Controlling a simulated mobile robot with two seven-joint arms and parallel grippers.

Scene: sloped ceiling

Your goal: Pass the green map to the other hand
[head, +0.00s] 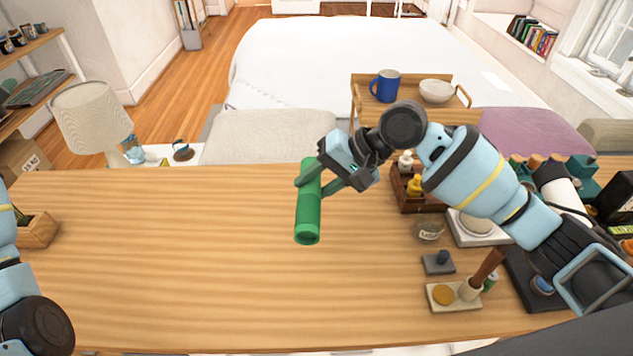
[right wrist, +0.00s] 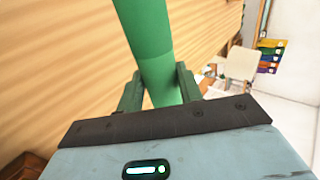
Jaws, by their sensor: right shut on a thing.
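The green map (head: 308,215) is a rolled green tube. My right gripper (head: 318,182) is shut on it near its upper part, and it hangs nearly upright in front of the wooden table in the head view. In the right wrist view the green map (right wrist: 150,40) runs up between the two fingers of my right gripper (right wrist: 160,90). My left arm shows only in part at the left edge of the head view. Its gripper is out of view.
The wooden table (head: 180,260) is bare at the left and middle. At its right stand a dark wooden box (head: 415,203) with bottles, a glass jar (head: 428,229) and small trays (head: 455,297). A small planter (head: 38,231) sits at the left end.

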